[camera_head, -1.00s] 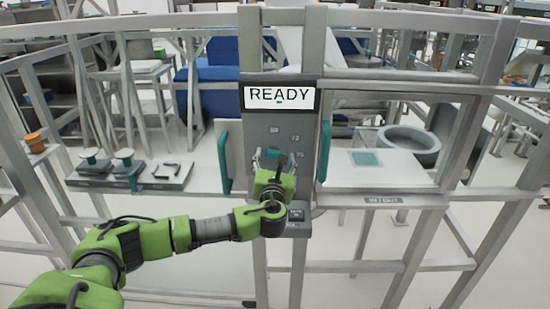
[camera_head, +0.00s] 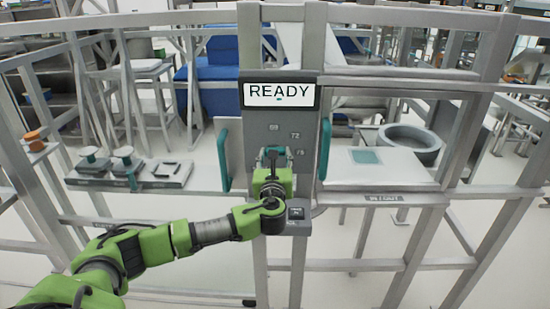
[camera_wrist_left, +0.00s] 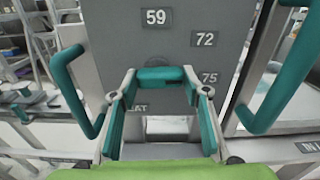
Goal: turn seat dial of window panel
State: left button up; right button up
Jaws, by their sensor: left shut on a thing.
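The grey window panel (camera_head: 258,130) stands upright in the frame, with a READY display (camera_head: 279,95) on top. In the left wrist view its face (camera_wrist_left: 120,60) carries the labels 59, 72 and 75. A teal bar (camera_wrist_left: 160,74), apparently the seat dial's grip, lies roughly level below 59, between my fingertips. A label ending in "AT" is partly hidden behind my finger. My left gripper (camera_head: 274,155) is at the panel's lower face; its teal fingers also show in the left wrist view (camera_wrist_left: 160,88), shut on the dial. My right gripper is not in view.
Teal handles stand left (camera_head: 223,160) and right (camera_head: 324,150) of the panel, close to my gripper. A small dark box (camera_head: 296,213) sits below it. Metal rails surround the panel. A white tray (camera_head: 385,180) is at right, a dark tray (camera_head: 170,178) at left.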

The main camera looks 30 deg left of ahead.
pick_arm(q)
jog(key=shift+n+b, duration=1.15)
jog(key=shift+n, duration=2.35)
jog(key=shift+r, duration=0.1)
jog(key=o, duration=1.1)
jog(key=v, duration=1.2)
jog(key=shift+s+a, duration=0.1)
jog(key=shift+s, duration=0.05)
